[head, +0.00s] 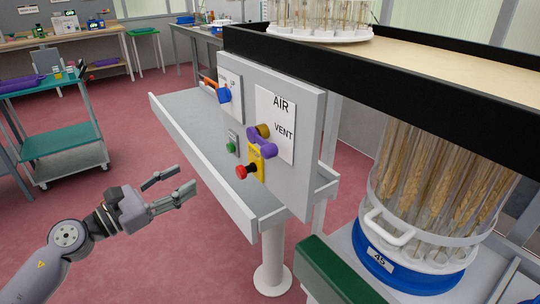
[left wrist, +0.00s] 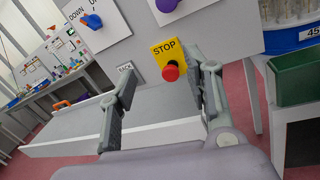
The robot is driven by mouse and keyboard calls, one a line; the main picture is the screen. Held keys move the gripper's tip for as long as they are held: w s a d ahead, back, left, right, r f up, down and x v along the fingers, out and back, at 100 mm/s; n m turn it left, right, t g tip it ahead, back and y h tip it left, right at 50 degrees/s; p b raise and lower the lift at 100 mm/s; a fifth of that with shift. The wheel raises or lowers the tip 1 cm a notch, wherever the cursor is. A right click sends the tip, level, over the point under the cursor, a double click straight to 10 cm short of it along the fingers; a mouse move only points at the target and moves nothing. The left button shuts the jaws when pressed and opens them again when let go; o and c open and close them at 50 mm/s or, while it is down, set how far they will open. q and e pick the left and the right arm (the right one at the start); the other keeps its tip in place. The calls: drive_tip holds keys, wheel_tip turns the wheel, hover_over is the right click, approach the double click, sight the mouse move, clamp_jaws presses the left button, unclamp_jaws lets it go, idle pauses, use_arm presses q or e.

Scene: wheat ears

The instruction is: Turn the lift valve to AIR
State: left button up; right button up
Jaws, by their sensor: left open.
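The lift valve (head: 262,146) has a purple handle and a brass-coloured part on a grey upright panel, beside a white plate marked AIR above and VENT below. The handle lies at the plate's lower left, nearer VENT than AIR; its exact pointing is hard to tell. Part of the purple handle also shows at the top edge of the left wrist view (left wrist: 167,5). My left gripper (head: 184,179) is open and empty, to the left of the panel and apart from it. In the left wrist view its fingers frame the red stop button (left wrist: 171,72). My right gripper is out of view.
The panel also carries a blue knob (head: 224,95) and a green button (head: 231,148). The yellow STOP plate (head: 256,165) is just below the valve. A wheat-filled container (head: 385,262) stands at right.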

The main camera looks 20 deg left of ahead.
use_arm(q)
drive_tip(key=s+d+r+m+g+h, duration=0.25)
drive_tip(key=s+d+r+m, duration=0.2)
drive_tip(key=d+m, duration=0.3)
drive_tip(key=p, duration=0.3)
approach(263, 152)
drive_tip(key=shift+m, duration=0.45)
drive_tip(key=p+x, duration=0.5)
drive_tip(key=x, duration=0.5)
drive_tip(key=shift+w+d+p, duration=0.1)
drive_tip(key=shift+w+p, duration=0.1)
drive_tip(key=shift+p, duration=0.15)
drive_tip(key=shift+w+d+f, duration=0.15)
drive_tip(key=shift+w+d, duration=0.2)
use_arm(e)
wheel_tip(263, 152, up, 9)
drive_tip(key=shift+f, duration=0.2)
use_arm(q)
drive_tip(key=shift+c, duration=0.5)
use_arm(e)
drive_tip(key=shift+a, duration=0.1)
use_arm(q)
drive_tip(key=c, duration=0.4)
drive_tip(key=shift+f, duration=0.2)
drive_tip(key=c, duration=0.6)
